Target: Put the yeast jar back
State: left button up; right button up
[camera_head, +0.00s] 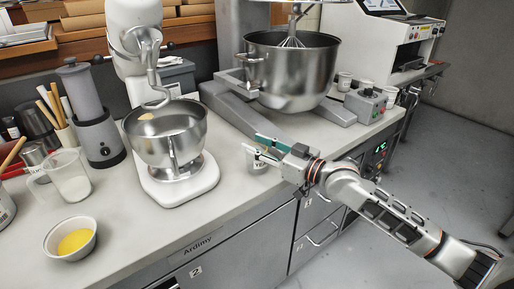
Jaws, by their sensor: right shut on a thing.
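The yeast jar (259,167) is a small pale jar with dark lettering, only partly visible. It is at the counter's front edge, just right of the small stand mixer. My right gripper (254,147) reaches in from the right and is shut on the jar. The fingers and gripper body hide much of the jar. I cannot tell whether its base touches the counter (232,205). My left gripper is not in view.
The small stand mixer with its steel bowl (166,138) stands left of the jar. A large mixer bowl (290,75) is behind. A grey control box (366,104) and white cups (345,81) stand back right. A bowl with yellow contents (70,238) and a jug (68,176) are left.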

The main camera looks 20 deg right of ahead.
jog(key=shift+f, duration=0.2)
jog(key=o, duration=1.2)
jog(key=shift+c, duration=0.2)
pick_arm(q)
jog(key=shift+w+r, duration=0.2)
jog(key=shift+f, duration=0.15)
pick_arm(e)
jog(key=shift+r, duration=0.1)
